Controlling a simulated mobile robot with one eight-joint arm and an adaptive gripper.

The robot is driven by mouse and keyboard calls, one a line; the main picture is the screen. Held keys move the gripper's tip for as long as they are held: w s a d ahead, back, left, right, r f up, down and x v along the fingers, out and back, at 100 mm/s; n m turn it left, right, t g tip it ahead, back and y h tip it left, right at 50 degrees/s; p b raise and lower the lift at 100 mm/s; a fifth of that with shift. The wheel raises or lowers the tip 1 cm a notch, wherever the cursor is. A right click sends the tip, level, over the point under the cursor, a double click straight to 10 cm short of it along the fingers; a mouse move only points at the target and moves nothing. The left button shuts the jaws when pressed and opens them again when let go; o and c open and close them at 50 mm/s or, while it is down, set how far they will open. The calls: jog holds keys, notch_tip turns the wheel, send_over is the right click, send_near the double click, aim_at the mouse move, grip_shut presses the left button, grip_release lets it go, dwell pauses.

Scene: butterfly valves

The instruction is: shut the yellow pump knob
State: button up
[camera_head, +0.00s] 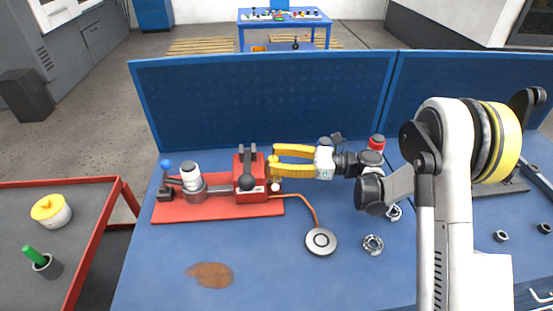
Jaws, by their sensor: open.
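A red pump unit (251,172) stands on a red base plate (218,208) on the blue workbench. A small yellowish part shows at its right side, right at my fingertips; I cannot tell clearly whether it is the yellow knob or how it is turned. My gripper (272,163) has yellow fingers that point left. It is open, with its fingers spread one above the other beside the pump unit's right side. I cannot tell whether they touch it. A yellow-topped white object (51,209) sits on the cart at the left.
A blue-knobbed lever (166,165) and a white-capped cylinder (191,177) stand left on the plate. An orange hose runs to a round grey disc (320,241). A metal ring (373,244) lies nearby. A blue panel (262,105) rises behind.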

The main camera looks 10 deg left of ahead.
grip_shut()
jog(key=m+t+b, duration=0.1)
jog(key=m+t, duration=0.1)
jog(key=t, duration=0.1)
jog(key=shift+s+b, duration=0.2)
jog(key=shift+b, duration=0.1)
jog(key=shift+m+t+h, duration=0.3)
jog(key=shift+m+t, duration=0.3)
jog(key=shift+t, duration=0.4)
grip_release()
jog(key=shift+w+r+g, duration=0.1)
jog(key=shift+g, duration=0.2)
